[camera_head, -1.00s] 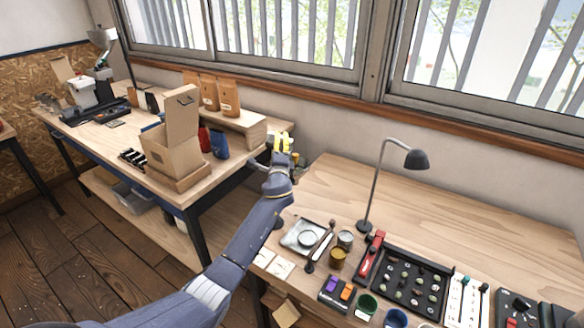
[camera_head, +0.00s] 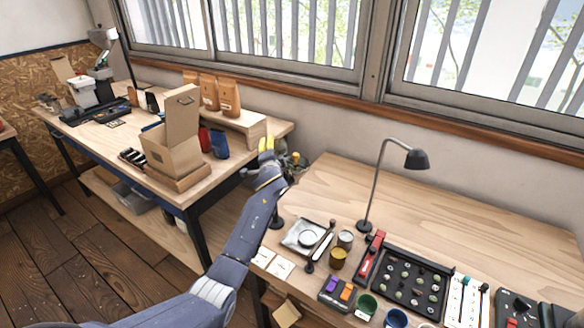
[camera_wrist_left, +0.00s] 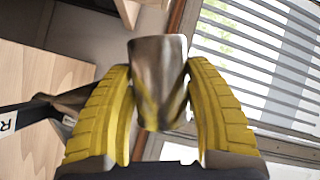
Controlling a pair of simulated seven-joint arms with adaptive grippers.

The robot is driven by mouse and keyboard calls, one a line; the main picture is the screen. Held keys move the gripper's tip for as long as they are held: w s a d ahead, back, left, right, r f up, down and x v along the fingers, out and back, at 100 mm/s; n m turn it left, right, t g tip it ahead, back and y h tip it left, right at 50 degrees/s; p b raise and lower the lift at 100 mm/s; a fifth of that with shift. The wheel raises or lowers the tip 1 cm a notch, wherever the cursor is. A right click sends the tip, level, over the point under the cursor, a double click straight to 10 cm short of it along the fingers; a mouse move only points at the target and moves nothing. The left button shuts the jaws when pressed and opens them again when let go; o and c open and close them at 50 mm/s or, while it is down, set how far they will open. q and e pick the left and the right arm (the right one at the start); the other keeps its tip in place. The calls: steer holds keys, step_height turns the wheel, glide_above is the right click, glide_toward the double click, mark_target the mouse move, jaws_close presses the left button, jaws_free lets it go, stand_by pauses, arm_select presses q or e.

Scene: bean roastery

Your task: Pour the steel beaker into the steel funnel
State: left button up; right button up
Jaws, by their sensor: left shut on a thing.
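My left gripper (camera_head: 268,160) is at the gap between the two benches, over the far left corner of the near bench. In the left wrist view its yellow fingers (camera_wrist_left: 160,100) are shut on the steel beaker (camera_wrist_left: 160,62), one on each side. In the head view I cannot make out the beaker clearly behind the gripper. A steel cone, which looks like the steel funnel (camera_wrist_left: 75,101), shows left of the fingers in the left wrist view, partly hidden by a finger. It is apart from the beaker. My right gripper is not in view.
The near bench (camera_head: 460,215) carries a desk lamp (camera_head: 417,159), a black tray of samples (camera_head: 440,273) and small cups at its front. The left bench holds an open cardboard box (camera_head: 172,158) and paper bags (camera_head: 229,97). The near bench's back is clear.

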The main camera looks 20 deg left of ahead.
arm_select(q)
steer(key=shift+d+f+n, duration=0.1)
steer(key=shift+f+n, duration=0.1)
steer(key=shift+n, duration=0.2)
steer(key=shift+r+n+g, duration=0.3)
steer(key=shift+n+g, duration=0.1)
steer(key=shift+n, duration=0.2)
steer(key=shift+n+h, duration=0.3)
steer(key=shift+h, duration=0.1)
steer(key=shift+f+n, duration=0.3)
steer(key=shift+w+a+r+n+g+h, duration=0.15)
steer(key=shift+r+n+g+h, duration=0.1)
steer(key=shift+n, duration=0.2)
steer(key=shift+s+a+r+n+g+h, duration=0.15)
steer(key=shift+n+g+h, duration=0.1)
steer(key=shift+n, duration=0.2)
steer(key=shift+w+a+f+n+h, duration=0.15)
steer(key=shift+a+f+n+h, duration=0.3)
steer(key=shift+a+n, duration=0.2)
steer(key=a+f+n+h, duration=0.2)
steer(key=a+f+n, duration=0.1)
steer(key=f, duration=0.2)
steer(key=shift+n+g, duration=0.35)
steer(key=shift+g, duration=0.05)
steer(key=shift+w+a+f+h, duration=0.1)
steer(key=shift+h, duration=0.15)
